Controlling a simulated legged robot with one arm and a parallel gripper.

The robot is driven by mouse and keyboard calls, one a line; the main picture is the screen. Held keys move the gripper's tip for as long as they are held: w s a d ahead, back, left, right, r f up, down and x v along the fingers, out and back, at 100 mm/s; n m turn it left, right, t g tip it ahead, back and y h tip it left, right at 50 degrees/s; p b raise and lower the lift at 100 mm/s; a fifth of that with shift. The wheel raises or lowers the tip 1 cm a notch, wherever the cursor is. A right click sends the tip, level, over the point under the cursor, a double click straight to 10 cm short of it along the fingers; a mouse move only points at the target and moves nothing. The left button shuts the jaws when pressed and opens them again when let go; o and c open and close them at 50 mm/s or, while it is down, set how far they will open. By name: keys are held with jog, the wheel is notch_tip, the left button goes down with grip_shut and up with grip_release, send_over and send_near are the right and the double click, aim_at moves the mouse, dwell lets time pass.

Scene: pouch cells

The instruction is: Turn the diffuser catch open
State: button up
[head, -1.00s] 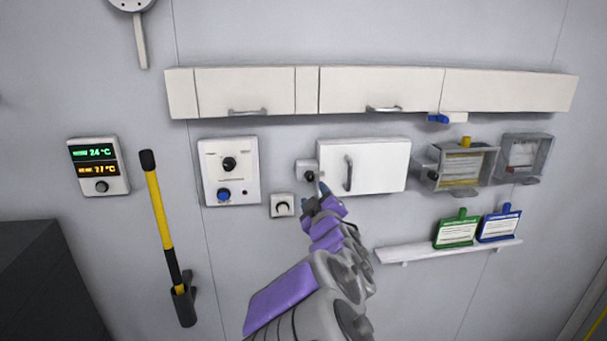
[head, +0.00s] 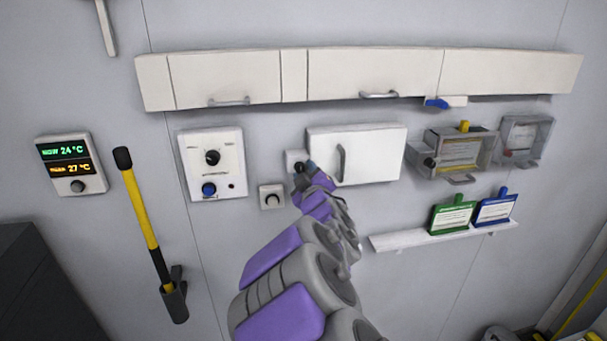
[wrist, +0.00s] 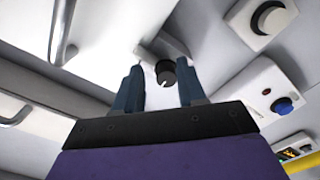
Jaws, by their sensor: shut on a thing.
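A dark round knob, which I take to be the diffuser catch (head: 298,168), sits on a small white plate just left of a closed white box door (head: 372,152) with a vertical handle. My gripper (head: 307,167) is at this knob and partly hides it in the head view. In the wrist view the knob (wrist: 165,73) is between the two blue fingers of my gripper (wrist: 158,80). My gripper is shut on it. How far the knob is turned cannot be clearly told.
A small dial (head: 271,197) and a control panel (head: 212,160) are left of my gripper. A cabinet row (head: 220,80) runs above. Clear boxes (head: 470,153) and a shelf (head: 400,241) with green and blue tags are right. A yellow-black pole (head: 147,215) hangs left.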

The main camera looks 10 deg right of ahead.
jog(key=shift+c, duration=0.7)
jog(key=shift+a+r, duration=0.1)
jog(key=shift+a, duration=0.5)
grip_shut()
jog(key=shift+d, duration=0.1)
